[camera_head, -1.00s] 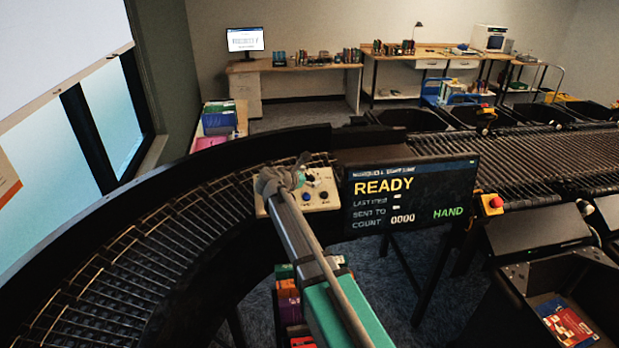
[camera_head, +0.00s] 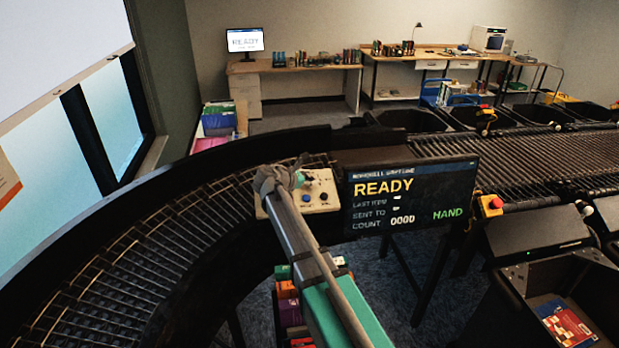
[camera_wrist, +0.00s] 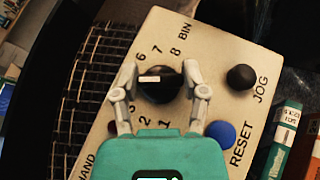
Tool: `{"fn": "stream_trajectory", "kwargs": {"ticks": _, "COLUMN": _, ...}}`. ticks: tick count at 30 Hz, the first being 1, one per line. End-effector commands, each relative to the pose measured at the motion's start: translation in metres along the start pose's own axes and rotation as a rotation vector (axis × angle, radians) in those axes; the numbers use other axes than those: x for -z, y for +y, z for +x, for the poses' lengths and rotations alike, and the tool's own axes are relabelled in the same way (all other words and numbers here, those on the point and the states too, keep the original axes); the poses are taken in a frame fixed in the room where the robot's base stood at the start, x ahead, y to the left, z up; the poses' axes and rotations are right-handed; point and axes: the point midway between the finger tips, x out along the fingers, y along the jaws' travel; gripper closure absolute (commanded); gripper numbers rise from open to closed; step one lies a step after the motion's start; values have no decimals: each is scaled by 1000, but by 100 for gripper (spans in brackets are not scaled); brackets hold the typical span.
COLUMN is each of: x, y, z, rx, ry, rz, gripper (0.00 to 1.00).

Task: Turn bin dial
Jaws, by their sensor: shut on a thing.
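The bin dial (camera_wrist: 160,84) is a black round knob with a white pointer bar, on a cream control panel (camera_wrist: 213,40). Numbers ring it, with 6, 7, 8, 1 and 2 readable beside the word BIN. In the wrist view, the white pointer lies across the knob toward the left. My gripper (camera_wrist: 160,88) has one finger on each side of the dial and is shut on it. In the head view, my gripper (camera_head: 281,178) covers the left part of the panel (camera_head: 322,195), so the dial is mostly hidden there.
A blue RESET button (camera_wrist: 221,133) and a black JOG knob (camera_wrist: 240,77) sit close to the dial. A screen (camera_head: 410,195) right of the panel reads READY and HAND. A red stop button (camera_head: 494,203) is further right. The roller conveyor (camera_head: 130,255) curves behind and left.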

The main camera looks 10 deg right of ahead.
Motion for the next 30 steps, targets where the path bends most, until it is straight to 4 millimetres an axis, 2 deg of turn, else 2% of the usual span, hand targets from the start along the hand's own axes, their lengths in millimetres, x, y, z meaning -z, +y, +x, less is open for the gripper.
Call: {"fn": "stream_trajectory", "kwargs": {"ticks": 30, "x": -2, "y": 3, "z": 1, "rx": 705, "ry": -2, "rz": 458, "gripper": 91}}
